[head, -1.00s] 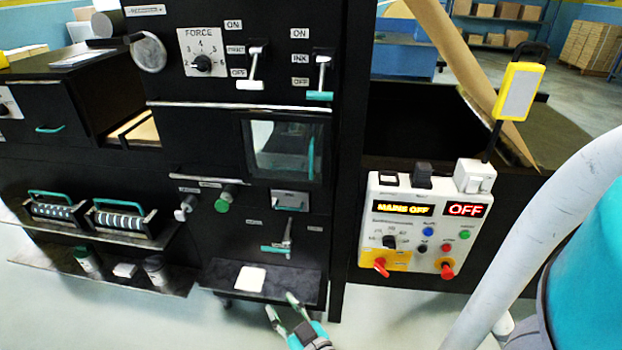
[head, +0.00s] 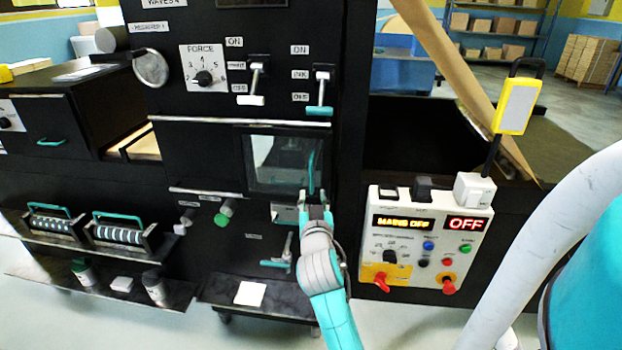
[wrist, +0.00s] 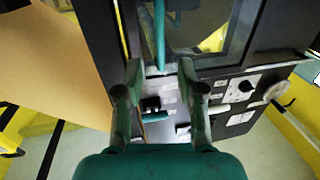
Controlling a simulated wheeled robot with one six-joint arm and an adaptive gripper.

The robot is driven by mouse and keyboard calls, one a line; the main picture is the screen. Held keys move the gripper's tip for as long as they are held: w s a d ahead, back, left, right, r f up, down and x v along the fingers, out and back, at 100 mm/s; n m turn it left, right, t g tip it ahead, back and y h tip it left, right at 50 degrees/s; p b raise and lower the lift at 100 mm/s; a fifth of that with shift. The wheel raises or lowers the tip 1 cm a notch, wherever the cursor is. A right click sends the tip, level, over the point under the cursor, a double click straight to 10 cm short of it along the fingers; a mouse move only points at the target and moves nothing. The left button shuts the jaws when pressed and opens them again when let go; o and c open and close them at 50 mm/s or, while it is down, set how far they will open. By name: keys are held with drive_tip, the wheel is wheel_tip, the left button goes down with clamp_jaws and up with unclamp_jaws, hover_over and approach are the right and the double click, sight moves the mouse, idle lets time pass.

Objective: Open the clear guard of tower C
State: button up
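The clear guard (head: 270,163) is a dark-framed window in the front of the black machine, and it looks closed. Its upright teal handle (head: 311,168) is at its right side. My gripper (head: 315,196) is just below the handle in the head view. In the wrist view my gripper (wrist: 159,75) is open and empty. There the teal handle (wrist: 160,38) points in between the fingertips from above, and the guard's pane (wrist: 212,22) is to the right of it. I cannot tell whether a finger touches the handle. No tower C label is readable.
A white control panel (head: 425,242) reading MAINS OFF and OFF is right of my arm. Two levers (head: 257,85) and a FORCE dial (head: 204,78) are above the guard. A small teal-handled lever (head: 277,264) is below. A brown paper web (head: 465,85) slants down at right.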

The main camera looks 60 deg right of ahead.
sight(311, 179)
drive_tip(key=x, duration=1)
clamp_jaws()
